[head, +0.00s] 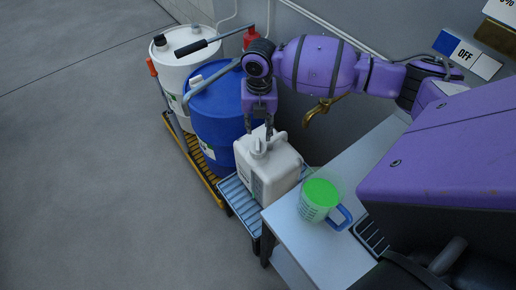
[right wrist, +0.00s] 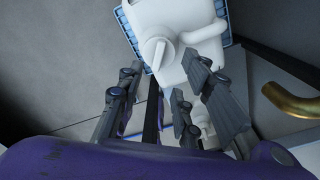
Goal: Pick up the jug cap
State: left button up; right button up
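The white jug (head: 268,175) stands on a small blue slatted rack beside the table. Its white jug cap (head: 257,151) is on top, next to the moulded handle. My right gripper (head: 260,133) points down just above the cap, with its fingers apart. In the right wrist view, the jug (right wrist: 185,20) is at the top and the cap (right wrist: 154,52), with a raised ridge, faces the camera. The spread fingers (right wrist: 162,78) lie either side of and below the cap in the picture, with nothing between them. My left gripper is not in view.
A blue drum (head: 215,112) and a white drum (head: 172,68) stand behind the jug on a yellow rack. A measuring cup with green contents (head: 319,196) is on the table (head: 350,168). A brass tap (head: 318,111) sticks out from the wall. The floor at left is clear.

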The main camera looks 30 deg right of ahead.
aim_at(258, 144)
jog(key=shift+s+f, duration=0.1)
jog(key=shift+f, duration=0.35)
jog(key=f, duration=0.2)
jog(key=shift+a+f, duration=0.2)
jog(key=shift+f, duration=0.2)
notch_tip(258, 144, down, 4)
jog(key=shift+r, duration=0.25)
jog(key=shift+f, duration=0.3)
jog(key=c, duration=0.7)
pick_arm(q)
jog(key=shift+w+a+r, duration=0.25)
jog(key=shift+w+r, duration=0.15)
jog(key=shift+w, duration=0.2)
pick_arm(e)
grip_shut()
